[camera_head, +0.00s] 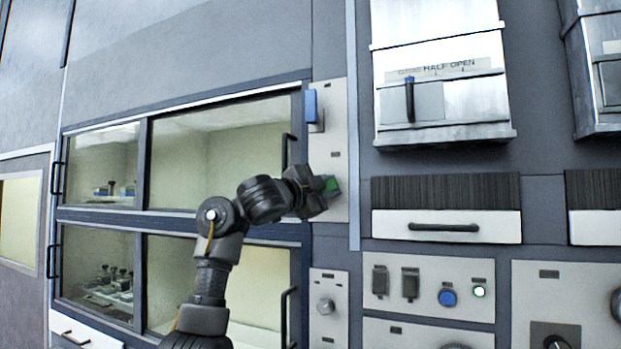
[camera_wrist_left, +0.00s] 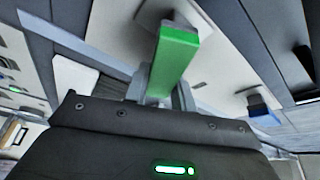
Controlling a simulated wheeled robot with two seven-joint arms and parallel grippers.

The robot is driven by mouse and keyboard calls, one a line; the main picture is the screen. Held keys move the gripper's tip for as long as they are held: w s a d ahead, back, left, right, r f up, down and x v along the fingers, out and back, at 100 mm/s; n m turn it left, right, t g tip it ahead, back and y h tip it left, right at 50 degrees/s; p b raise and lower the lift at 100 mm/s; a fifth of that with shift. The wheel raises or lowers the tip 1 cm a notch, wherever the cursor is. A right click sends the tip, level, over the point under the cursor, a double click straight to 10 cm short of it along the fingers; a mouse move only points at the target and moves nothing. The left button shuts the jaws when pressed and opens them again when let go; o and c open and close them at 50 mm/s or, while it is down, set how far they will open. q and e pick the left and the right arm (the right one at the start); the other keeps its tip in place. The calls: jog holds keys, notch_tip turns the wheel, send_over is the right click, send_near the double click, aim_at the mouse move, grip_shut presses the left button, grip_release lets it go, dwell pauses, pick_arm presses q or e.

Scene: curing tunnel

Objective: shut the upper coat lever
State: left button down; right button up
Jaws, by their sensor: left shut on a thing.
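A light upright panel (camera_head: 337,130) beside the glass cabinet carries a blue lever (camera_head: 311,105) near its top and a green lever (camera_head: 332,185) lower down. My left gripper (camera_head: 322,188) is shut on the green lever, and its jaws hide part of it. In the left wrist view the green lever (camera_wrist_left: 176,58) stands between the finger ends (camera_wrist_left: 158,90). The blue lever (camera_wrist_left: 261,108) shows there to the right, apart from the gripper. The panel labels are too small to read, so I cannot tell which lever is the coat lever. My right gripper is not in view.
Glass cabinet doors with dark bar handles (camera_head: 285,152) are close left of the panel. A metal hatch (camera_head: 440,90) marked "HALF OPEN" has its own dark lever (camera_head: 409,100). A drawer (camera_head: 446,226) and a button panel (camera_head: 428,287) are at right.

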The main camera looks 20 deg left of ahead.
pick_arm(q)
jog(key=m+p, duration=0.1)
jog(key=m, duration=0.1)
jog(key=f+m+g+p, duration=0.1)
jog(key=m, duration=0.1)
jog(key=shift+d+f+g, duration=0.2)
jog(key=shift+g, duration=0.1)
jog(key=shift+f+m+p, duration=0.3)
jog(key=shift+f+m, duration=0.05)
jog(key=shift+m, duration=0.25)
jog(key=shift+f, duration=0.15)
jog(key=c, duration=1.2)
grip_release()
jog(key=shift+d, duration=0.1)
jog(key=shift+o, duration=0.2)
